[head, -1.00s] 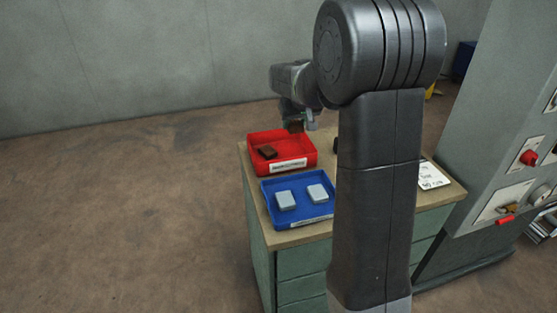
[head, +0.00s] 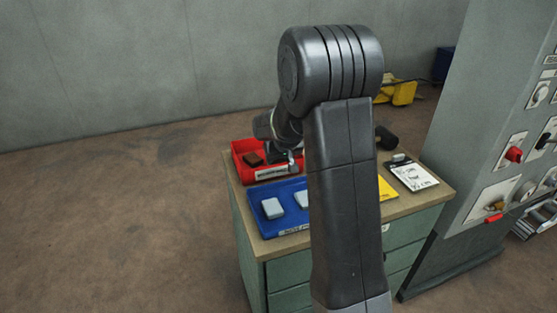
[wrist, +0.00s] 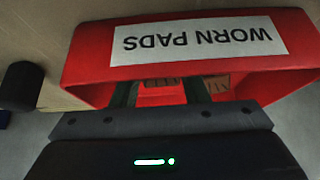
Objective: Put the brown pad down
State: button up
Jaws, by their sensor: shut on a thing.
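My gripper (wrist: 158,92) reaches over the near wall of the red tray labelled WORN PADS (wrist: 90,60), its fingers down inside the tray. It is shut on a dark brown pad (wrist: 162,83), of which only a narrow strip shows between the fingers. In the head view my gripper (head: 284,156) is at the right part of the red tray (head: 262,174), partly behind my arm; the held pad cannot be made out there. Another brown pad (head: 252,159) lies in the tray's left part. A brown piece also shows beside the right finger in the wrist view (wrist: 217,86).
A blue tray (head: 262,233) with light grey pads (head: 272,208) sits in front of the red one. A yellow item (head: 387,188), a white written board (head: 412,174) and a black cylinder-headed object (head: 385,137) are on the bench's right. A grey cabinet (head: 455,150) stands at right.

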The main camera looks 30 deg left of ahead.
jog(key=shift+f, duration=0.1)
jog(key=shift+f, duration=0.15)
jog(key=o, duration=1)
jog(key=shift+d+r, duration=0.1)
jog(key=shift+r, duration=0.4)
jog(key=v, duration=1.1)
jog(key=shift+s+d+r, duration=0.1)
jog(key=shift+s+r, duration=0.05)
jog(key=shift+s, duration=0.1)
